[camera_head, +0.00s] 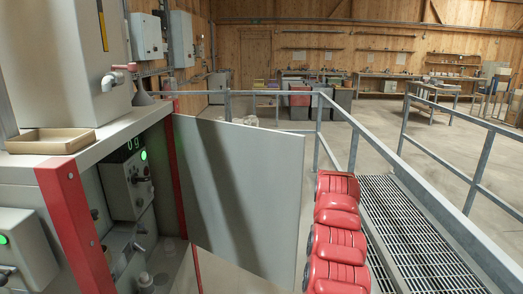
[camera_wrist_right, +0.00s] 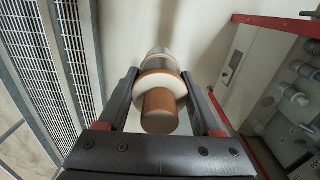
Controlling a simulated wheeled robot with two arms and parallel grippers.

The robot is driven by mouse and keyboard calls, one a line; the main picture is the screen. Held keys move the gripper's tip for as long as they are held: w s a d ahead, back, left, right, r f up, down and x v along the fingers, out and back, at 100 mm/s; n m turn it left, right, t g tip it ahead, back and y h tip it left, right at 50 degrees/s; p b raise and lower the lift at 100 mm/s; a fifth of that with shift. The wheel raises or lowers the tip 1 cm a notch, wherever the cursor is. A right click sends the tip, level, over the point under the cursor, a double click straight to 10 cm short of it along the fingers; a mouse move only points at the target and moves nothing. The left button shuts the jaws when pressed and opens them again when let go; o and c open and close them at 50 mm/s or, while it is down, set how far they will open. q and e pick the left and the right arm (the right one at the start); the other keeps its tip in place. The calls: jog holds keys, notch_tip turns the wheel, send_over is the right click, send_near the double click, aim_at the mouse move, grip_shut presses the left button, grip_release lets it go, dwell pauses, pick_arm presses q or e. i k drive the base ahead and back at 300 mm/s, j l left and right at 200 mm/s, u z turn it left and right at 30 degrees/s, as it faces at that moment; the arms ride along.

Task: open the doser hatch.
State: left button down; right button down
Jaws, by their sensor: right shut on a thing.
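The doser hatch (camera_head: 250,195) is a large flat grey panel beside the red post of the cabinet (camera_head: 122,170). It stands swung out from the cabinet front, and the cabinet interior is exposed. The head view does not show this gripper or the knob. My left gripper is in neither view.
A tan tray (camera_head: 50,141) lies on the cabinet top. Inside are a grey control box (camera_head: 127,187) with a green light and display, and pipe fittings. Grey railings (camera_head: 318,130) and a grated walkway (camera_head: 415,235) lie to the right. Open floor extends behind.

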aim_at(241, 185)
jog(key=i+l, duration=0.15)
jog(key=i, duration=0.3)
jog(key=i+l, duration=0.15)
jog(key=i, duration=0.35)
jog(key=z, duration=0.05)
